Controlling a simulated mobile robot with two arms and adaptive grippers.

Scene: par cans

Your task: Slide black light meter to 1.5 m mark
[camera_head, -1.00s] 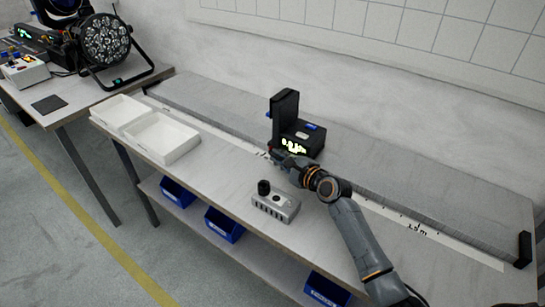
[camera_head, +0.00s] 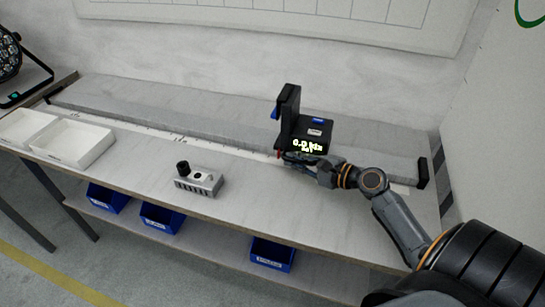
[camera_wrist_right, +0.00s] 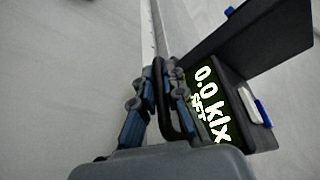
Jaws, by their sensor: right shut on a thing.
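The black light meter (camera_head: 318,130) sits on the long grey rail (camera_head: 190,115), in its right half, with an upright plate at its left. Its display reads 0.0 klx; it also shows in the right wrist view (camera_wrist_right: 247,118). My right gripper (camera_head: 299,158) is at the meter's front, shut on its black handle (camera_wrist_right: 166,112), which stands between the fingers in the wrist view (camera_wrist_right: 160,95). The white scale strip (camera_head: 215,146) runs along the rail's front edge. The 1.5 m label cannot be made out; my gripper and arm cover part of the strip. My left gripper is out of view.
A black end stop (camera_head: 422,172) closes the rail's right end. A grey box with a black knob (camera_head: 200,182) stands on the bench left of my arm. White trays (camera_head: 75,142) are at the far left. Blue bins (camera_head: 272,254) sit on the shelf below.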

